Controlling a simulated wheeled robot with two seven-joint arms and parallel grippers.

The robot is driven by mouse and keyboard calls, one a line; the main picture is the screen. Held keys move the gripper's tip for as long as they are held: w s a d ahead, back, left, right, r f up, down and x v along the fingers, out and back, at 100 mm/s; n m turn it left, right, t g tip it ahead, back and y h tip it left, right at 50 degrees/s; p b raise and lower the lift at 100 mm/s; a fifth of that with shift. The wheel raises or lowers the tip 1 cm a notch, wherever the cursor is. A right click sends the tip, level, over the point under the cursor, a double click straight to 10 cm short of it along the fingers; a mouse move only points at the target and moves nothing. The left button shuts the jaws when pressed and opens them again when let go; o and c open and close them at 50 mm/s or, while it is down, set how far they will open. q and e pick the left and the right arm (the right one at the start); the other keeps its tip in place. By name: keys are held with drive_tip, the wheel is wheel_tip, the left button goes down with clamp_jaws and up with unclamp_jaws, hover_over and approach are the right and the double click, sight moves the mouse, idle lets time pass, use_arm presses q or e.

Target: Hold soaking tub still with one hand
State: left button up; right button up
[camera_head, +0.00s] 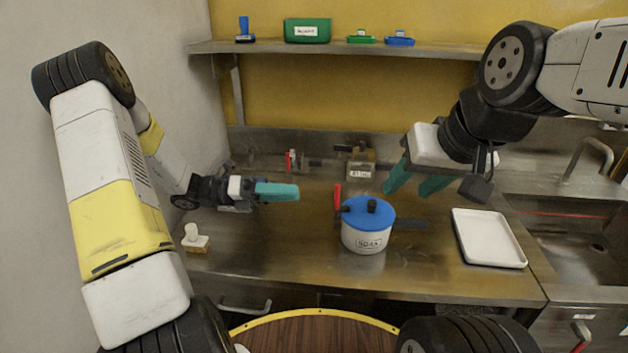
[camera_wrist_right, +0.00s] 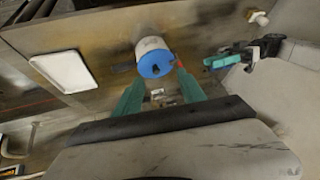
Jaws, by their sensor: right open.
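The soaking tub (camera_head: 366,240) is a white round pot with a blue lid, a black knob and a "SOAK" label. It stands upright on the steel counter and also shows in the right wrist view (camera_wrist_right: 153,50). My left gripper (camera_head: 296,191), with teal fingers, is left of the tub and apart from it; it also shows in the right wrist view (camera_wrist_right: 212,62). Its fingers overlap in view, so its opening is unclear. My right gripper (camera_head: 412,188) is open and empty, above and behind the tub to the right; its fingers (camera_wrist_right: 160,90) point toward the tub.
A white tray (camera_head: 489,238) lies right of the tub, beside the sink (camera_head: 580,240). A red upright piece (camera_head: 337,196) is close to the tub's left. A small white-knobbed item (camera_head: 195,240) sits at the counter's left. A labelled block (camera_head: 360,164) stands at the back. The front counter is clear.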

drive_tip(key=w+d+f+n+g+h, duration=0.1)
drive_tip(key=w+d+f+n+g, duration=0.1)
drive_tip(key=w+n, duration=0.25)
drive_tip(key=w+d+f+n+g, duration=0.1)
drive_tip(key=w+f+n, duration=0.2)
drive_tip(key=w+n, duration=0.15)
drive_tip(key=n+g+h, duration=0.1)
drive_tip(key=n+g, duration=0.2)
drive_tip(key=n, duration=0.5)
hover_over(405, 220)
wheel_tip(405, 220, down, 10)
drive_tip(key=shift+s+a+f, duration=0.1)
drive_tip(key=shift+s+f, duration=0.05)
drive_tip(key=shift+f, duration=0.65)
wheel_tip(405, 220, down, 7)
drive_tip(key=shift+r, duration=0.1)
clamp_jaws()
